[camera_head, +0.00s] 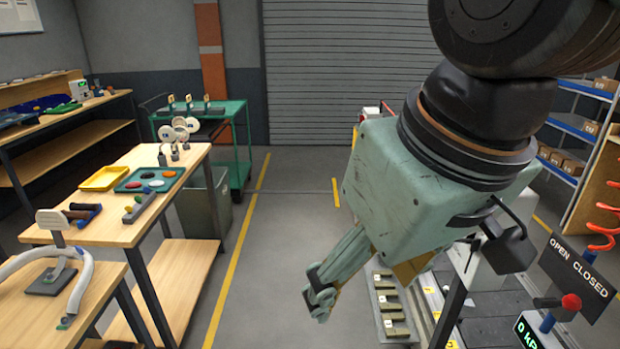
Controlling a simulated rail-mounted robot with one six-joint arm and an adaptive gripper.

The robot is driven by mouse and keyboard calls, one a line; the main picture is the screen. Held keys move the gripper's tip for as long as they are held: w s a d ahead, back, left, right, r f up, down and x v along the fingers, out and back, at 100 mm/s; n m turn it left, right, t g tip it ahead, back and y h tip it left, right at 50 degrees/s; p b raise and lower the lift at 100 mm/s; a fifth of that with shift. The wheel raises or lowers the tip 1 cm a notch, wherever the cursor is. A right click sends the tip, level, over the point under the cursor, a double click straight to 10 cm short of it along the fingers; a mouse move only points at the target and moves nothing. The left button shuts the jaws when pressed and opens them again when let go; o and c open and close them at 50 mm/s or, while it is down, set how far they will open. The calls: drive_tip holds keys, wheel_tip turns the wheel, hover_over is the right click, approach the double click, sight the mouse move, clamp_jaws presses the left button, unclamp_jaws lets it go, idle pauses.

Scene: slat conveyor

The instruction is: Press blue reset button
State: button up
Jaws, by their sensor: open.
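My gripper (319,298) hangs in the lower middle of the view, at the end of my pale green arm, pointing down and to the left. Its jaws are open, and I see nothing between them. It is above the floor, just left of the slat conveyor (485,332) in the picture. I cannot make out a blue reset button in this view. My arm covers much of the right side and hides part of the conveyor and whatever is behind it.
A small display reading "0 kPa" (527,333), a red-knobbed lever (571,301) and an "OPEN CLOSED" sign (577,264) stand at lower right. Wooden workbenches (115,222) line the left. A green cart (235,125) stands behind. The central floor (275,240) is clear.

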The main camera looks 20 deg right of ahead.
drive_tip(key=shift+w+d+f+g, duration=0.15)
drive_tip(key=shift+w+d+g, duration=0.15)
drive_tip(key=shift+d, duration=0.1)
drive_tip(key=c, duration=1)
drive_tip(key=shift+w+d+f+n+g+h, duration=0.2)
drive_tip(key=shift+w+d+g+h, duration=0.1)
drive_tip(key=shift+w+d, duration=0.25)
drive_tip(key=shift+w+d+f+n+g+h, duration=0.2)
drive_tip(key=shift+w+d+g+h, duration=0.1)
drive_tip(key=shift+d, duration=0.35)
clamp_jaws()
drive_tip(key=shift+w+d+f+n+g+h, duration=1.3)
drive_tip(key=shift+w+d+f+g+h, duration=0.6)
drive_tip(key=shift+w+d, duration=2.7)
drive_tip(key=shift+w+d+f+n+g+h, duration=1.85)
drive_tip(key=shift+w+d, duration=1.6)
drive_tip(key=shift+d, duration=2.25)
drive_tip(key=w+d+f+n+g+h, duration=0.2)
drive_tip(key=w+d+f+n+h, duration=0.4)
drive_tip(key=w+d+f, duration=0.6)
drive_tip(key=shift+w+d+f+h+p, duration=0.35)
drive_tip(key=shift+w+f+h, duration=0.5)
drive_tip(key=shift+w+f, duration=1.1)
drive_tip(key=shift+w+r, duration=0.4)
